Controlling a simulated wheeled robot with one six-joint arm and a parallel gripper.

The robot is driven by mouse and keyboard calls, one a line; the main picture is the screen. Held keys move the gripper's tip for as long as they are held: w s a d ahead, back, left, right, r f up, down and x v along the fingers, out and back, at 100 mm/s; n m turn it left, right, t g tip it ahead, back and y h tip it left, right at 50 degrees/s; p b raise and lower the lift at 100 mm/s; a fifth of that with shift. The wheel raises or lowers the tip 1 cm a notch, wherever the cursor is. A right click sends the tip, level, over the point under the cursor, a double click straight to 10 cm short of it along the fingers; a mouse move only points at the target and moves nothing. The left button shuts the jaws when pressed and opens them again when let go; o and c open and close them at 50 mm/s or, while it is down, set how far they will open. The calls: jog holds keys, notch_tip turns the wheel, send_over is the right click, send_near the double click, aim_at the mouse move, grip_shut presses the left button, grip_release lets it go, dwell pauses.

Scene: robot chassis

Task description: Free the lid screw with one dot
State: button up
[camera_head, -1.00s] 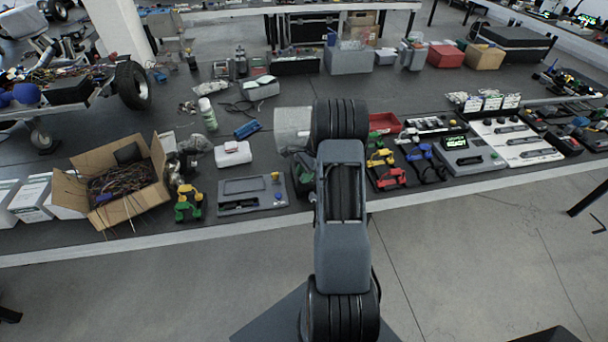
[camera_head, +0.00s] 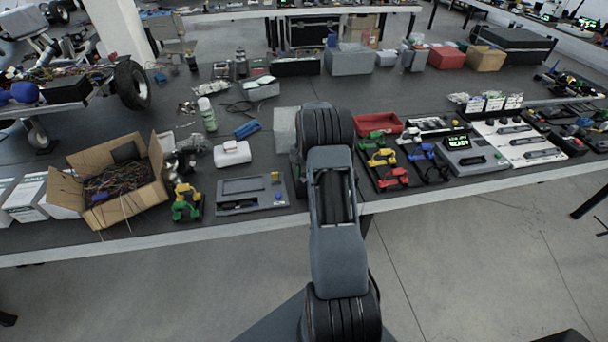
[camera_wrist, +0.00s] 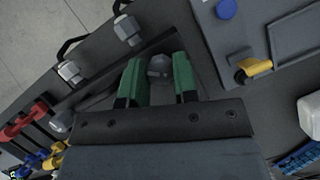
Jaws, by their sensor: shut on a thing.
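In the wrist view, my gripper (camera_wrist: 157,82) has green fingers on both sides of a grey, hex-headed screw (camera_wrist: 158,67) and is shut on it. Another grey screw with a pale top (camera_wrist: 128,29) stands above and to the left. A further one (camera_wrist: 70,72) lies further left, and a similar dark one (camera_wrist: 62,121) is below that. No dot marks can be made out at this size, so I cannot tell which screw has one dot. In the head view my own arm hides the fingers and screws.
A grey panel (camera_head: 235,205) with a blue knob (camera_wrist: 226,9) and a yellow part (camera_wrist: 257,67) stands beside the gripper. A white box (camera_head: 232,155), a red tray (camera_head: 368,124), a green-screened device (camera_head: 478,163) and an open carton (camera_head: 148,196) share the bench.

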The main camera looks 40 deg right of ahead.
jog(key=n, duration=0.2)
jog(key=n+h, duration=0.1)
jog(key=n, duration=0.1)
jog(key=shift+g+h, duration=0.3)
jog(key=shift+g, duration=0.1)
jog(key=shift+n+g+h+b, duration=0.3)
jog(key=shift+n+h+b, duration=0.15)
jog(key=shift+n, duration=1.15)
jog(key=o, duration=0.9)
jog(key=shift+w+r, duration=0.1)
jog(key=v, duration=1.3)
jog(key=shift+a+r, duration=0.15)
jog(key=shift+r, duration=0.2)
jog(key=shift+w, duration=0.1)
